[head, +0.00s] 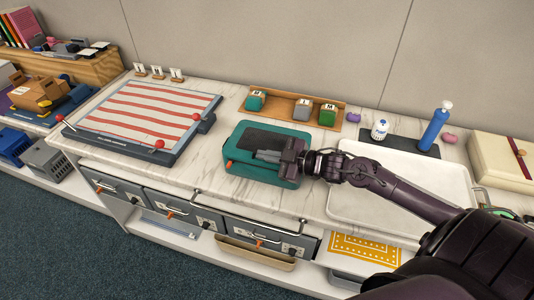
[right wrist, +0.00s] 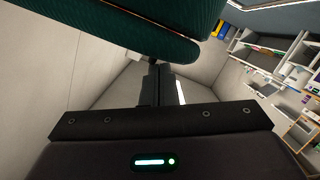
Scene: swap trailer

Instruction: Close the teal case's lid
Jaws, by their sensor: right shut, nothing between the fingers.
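The teal case (head: 235,178) lies on the marble counter, with a dark panel on its top and an orange latch (head: 229,163) at its left side. Its top looks flat and down or nearly down in the head view; I cannot tell whether it is fully shut. My right gripper (head: 266,156) is shut and empty, low over the case's top and hiding part of it. In the right wrist view, teal parts of the case (right wrist: 130,32) fill the top, close to the shut fingers (right wrist: 160,84). My left gripper is not in view.
A white tray (head: 345,205) lies right of the case under my right forearm. A wooden tray with small canisters (head: 281,113) stands behind. A striped board (head: 120,122) lies left. A blue bottle (head: 434,129) and white jar (head: 380,130) stand at the back right. Drawers (head: 180,208) are below.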

